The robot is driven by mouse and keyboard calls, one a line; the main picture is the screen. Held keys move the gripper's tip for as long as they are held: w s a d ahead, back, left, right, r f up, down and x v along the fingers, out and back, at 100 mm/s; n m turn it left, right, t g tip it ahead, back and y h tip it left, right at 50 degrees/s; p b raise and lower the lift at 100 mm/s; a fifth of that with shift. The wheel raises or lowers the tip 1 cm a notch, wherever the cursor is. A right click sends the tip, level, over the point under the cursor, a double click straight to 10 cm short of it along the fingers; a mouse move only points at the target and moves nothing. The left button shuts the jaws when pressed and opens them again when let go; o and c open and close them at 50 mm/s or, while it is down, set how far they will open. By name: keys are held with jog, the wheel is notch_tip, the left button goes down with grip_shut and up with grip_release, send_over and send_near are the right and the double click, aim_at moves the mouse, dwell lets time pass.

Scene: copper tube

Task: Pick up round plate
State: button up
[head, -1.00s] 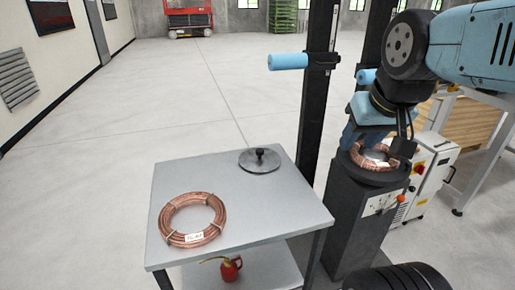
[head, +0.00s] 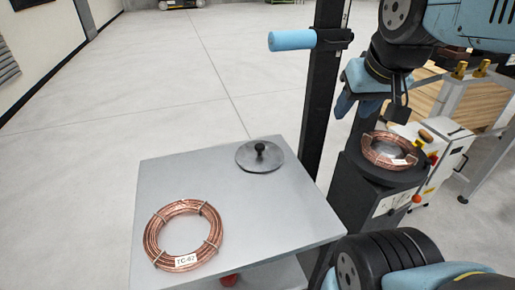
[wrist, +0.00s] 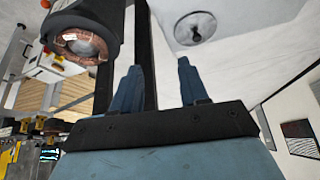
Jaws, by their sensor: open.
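The round plate (head: 260,157) is a flat grey disc with a black knob in its middle. It lies on the far part of the grey table (head: 180,170), and it also shows in the wrist view (wrist: 195,28), beyond the fingertips. My gripper (head: 352,100) is raised to the right of the plate, near the dark pedestal, apart from everything. In the wrist view my gripper (wrist: 160,80) has its two blue fingers spread with nothing between them.
A copper coil (head: 184,236) with a tag lies on the table's near left. Another copper coil (head: 388,151) sits on the dark pedestal (head: 375,200). A black post (head: 323,100) with a blue handle (head: 306,40) stands between table and pedestal. A red can is partly hidden below the tabletop.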

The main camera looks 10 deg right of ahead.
jog(key=o, duration=0.3)
jog(key=shift+w+f, duration=0.2)
jog(key=shift+f, duration=0.05)
jog(key=shift+o, duration=0.6)
jog(key=w+f+n+g+h, duration=0.3)
jog(key=w+f+n, duration=0.3)
jog(key=shift+w+d+f+h, duration=0.15)
jog(key=shift+w+f+h, duration=0.05)
jog(key=shift+f+h, duration=0.1)
jog(key=n+t+h, duration=0.4)
jog(key=n+t, duration=0.5)
jog(key=n, duration=1.4)
send_near(258, 148)
jog(key=x, duration=1)
jog(key=shift+w, duration=0.2)
